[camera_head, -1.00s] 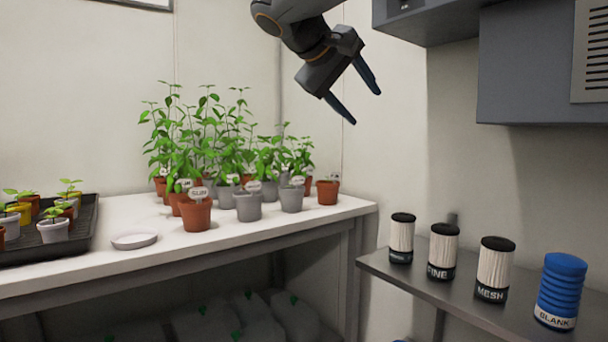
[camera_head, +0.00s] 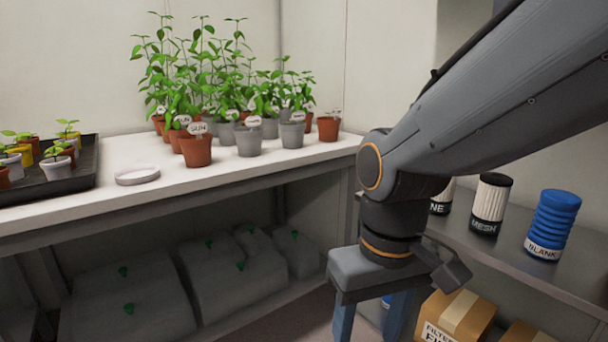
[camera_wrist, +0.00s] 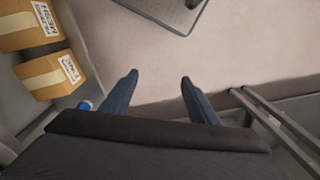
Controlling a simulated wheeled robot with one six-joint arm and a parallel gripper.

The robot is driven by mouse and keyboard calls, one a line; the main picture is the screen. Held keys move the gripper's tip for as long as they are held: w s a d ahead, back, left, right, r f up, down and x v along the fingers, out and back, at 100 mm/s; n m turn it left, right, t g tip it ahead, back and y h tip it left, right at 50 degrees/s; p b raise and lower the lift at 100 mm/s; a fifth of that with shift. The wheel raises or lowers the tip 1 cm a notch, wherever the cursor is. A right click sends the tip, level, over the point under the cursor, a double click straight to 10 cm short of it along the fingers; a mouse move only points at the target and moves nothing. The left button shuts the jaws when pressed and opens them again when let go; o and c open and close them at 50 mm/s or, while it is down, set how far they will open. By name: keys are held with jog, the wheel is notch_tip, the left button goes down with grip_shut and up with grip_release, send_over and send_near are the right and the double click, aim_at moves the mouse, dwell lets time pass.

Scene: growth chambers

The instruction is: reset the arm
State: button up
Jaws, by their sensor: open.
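My gripper (camera_head: 368,325) points down in the head view, in front of the gap between the plant bench and the filter shelf. Its blue fingers are apart and run off the bottom edge of the picture. In the wrist view my gripper (camera_wrist: 158,82) shows two spread fingers with nothing between them, over a pale floor (camera_wrist: 150,50). My arm reaches in from the upper right of the head view and hides part of the shelf.
The white bench (camera_head: 110,205) holds potted plants (camera_head: 197,145), a white saucer (camera_head: 138,176) and a dark seedling tray (camera_head: 85,180). On the grey shelf (camera_head: 480,250) stand a mesh canister (camera_head: 490,204) and a blue blank canister (camera_head: 553,224). Cardboard boxes (camera_head: 455,315) sit below; they also show in the wrist view (camera_wrist: 28,25).

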jog(key=d+r+m+p, duration=0.3)
jog(key=d+r+p, duration=0.7)
jog(key=p, duration=1.1)
jog(key=shift+s+d+r+m+h, duration=0.2)
jog(key=shift+s+r+m+h, duration=0.1)
jog(key=shift+r, duration=0.8)
